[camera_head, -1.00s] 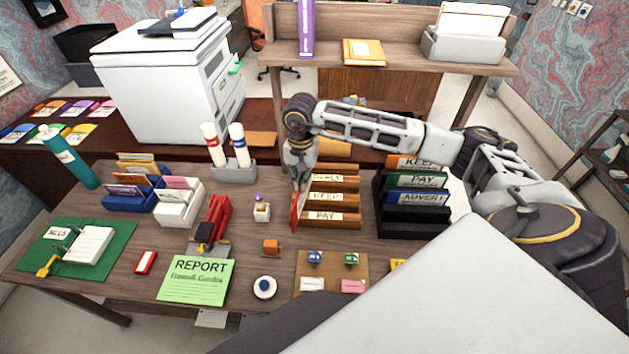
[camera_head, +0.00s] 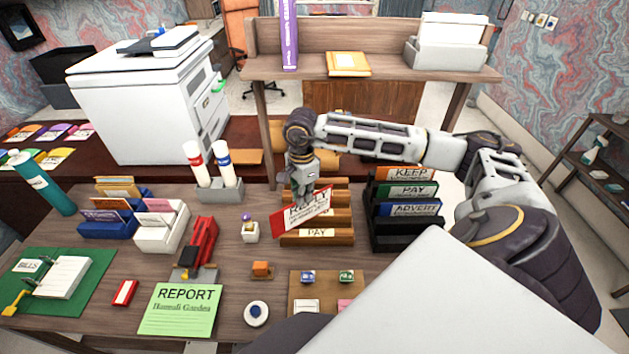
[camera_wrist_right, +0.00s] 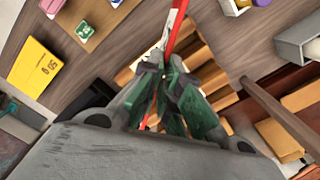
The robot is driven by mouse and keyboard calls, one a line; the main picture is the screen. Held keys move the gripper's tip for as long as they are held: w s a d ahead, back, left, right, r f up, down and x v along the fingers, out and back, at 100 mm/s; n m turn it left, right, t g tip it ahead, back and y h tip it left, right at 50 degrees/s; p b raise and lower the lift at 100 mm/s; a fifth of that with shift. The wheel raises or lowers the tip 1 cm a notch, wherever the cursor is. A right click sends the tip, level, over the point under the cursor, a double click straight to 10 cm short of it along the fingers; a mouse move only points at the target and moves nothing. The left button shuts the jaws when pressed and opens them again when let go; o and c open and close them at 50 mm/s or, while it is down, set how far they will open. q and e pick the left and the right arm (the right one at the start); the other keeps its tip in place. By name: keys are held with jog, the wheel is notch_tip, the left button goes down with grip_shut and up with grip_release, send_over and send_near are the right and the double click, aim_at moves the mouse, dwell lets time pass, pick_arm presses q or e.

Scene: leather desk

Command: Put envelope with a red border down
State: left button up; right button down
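My right gripper (camera_head: 304,188) is shut on the red-bordered envelope (camera_head: 298,213) and holds it by its upper edge; most of its white face is visible, tilted, with dark lettering. The envelope is in front of and over the left part of the wooden stepped sorter (camera_head: 345,238), whose front label reads PAY. I cannot tell whether it touches the sorter. In the right wrist view the right gripper's fingers (camera_wrist_right: 168,80) pinch the envelope (camera_wrist_right: 176,28), seen almost edge-on. The left gripper is not in view.
A black rack (camera_head: 405,240) with KEEP, PAY and ADVERT labels stands right of the sorter. A stamp (camera_head: 250,230) and red stapler (camera_head: 204,240) are to the left. An orange block (camera_head: 261,269) and brown board (camera_head: 325,283) lie in front. Shelf (camera_head: 385,72) behind.

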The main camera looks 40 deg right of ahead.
jog(key=shift+s+d+f+m+b, duration=0.1)
jog(key=shift+s+d+m+b, duration=0.35)
jog(key=shift+m, duration=0.7)
jog(key=shift+s+d+m+b, duration=0.2)
jog(key=shift+s+d+m, duration=0.35)
jog(key=shift+m, duration=0.65)
jog(key=shift+s+d+f+m+b, duration=0.1)
jog(key=shift+s+d+m+b, duration=0.4)
jog(key=shift+m, duration=0.65)
jog(key=shift+w+r, duration=0.1)
jog(key=shift+w+d, duration=0.1)
jog(key=shift+d, duration=0.05)
jog(key=w+d+f, duration=0.2)
jog(key=w+d, duration=0.9)
jog(key=w, duration=0.2)
jog(key=shift+w+d+f, duration=0.2)
jog(key=shift+w, duration=0.15)
jog(key=shift+f+b, duration=0.1)
jog(key=shift+b, duration=0.2)
